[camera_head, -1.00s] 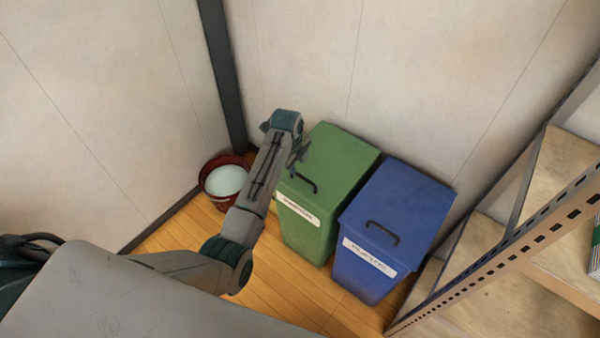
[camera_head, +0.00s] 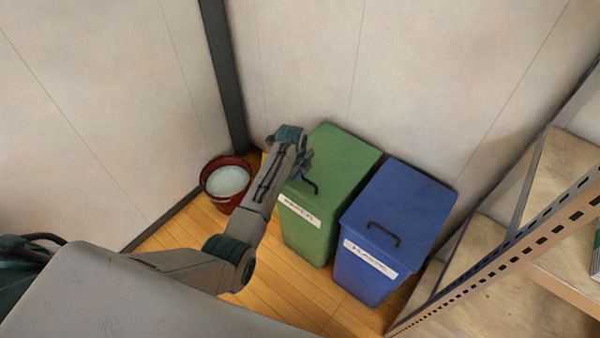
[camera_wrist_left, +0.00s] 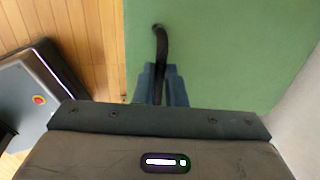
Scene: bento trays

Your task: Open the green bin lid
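The green bin (camera_head: 312,232) stands against the back wall with its lid (camera_head: 342,160) down and a white label on its front. Its black handle (camera_head: 313,187) is on the lid's near left part; the handle's far end is hidden by my left gripper (camera_head: 306,172). In the left wrist view, the green lid (camera_wrist_left: 225,50) lies below the gripper (camera_wrist_left: 160,82). The dark handle (camera_wrist_left: 162,42) runs in between the two fingers, which sit close on both sides, shut on it. My right gripper is not in view.
A blue bin (camera_head: 370,275) with its lid down stands close on the right of the green one. A red bucket (camera_head: 226,202) with pale contents is on the left. A metal shelf rack (camera_head: 500,245) stands at the right. Wooden floor shows in front.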

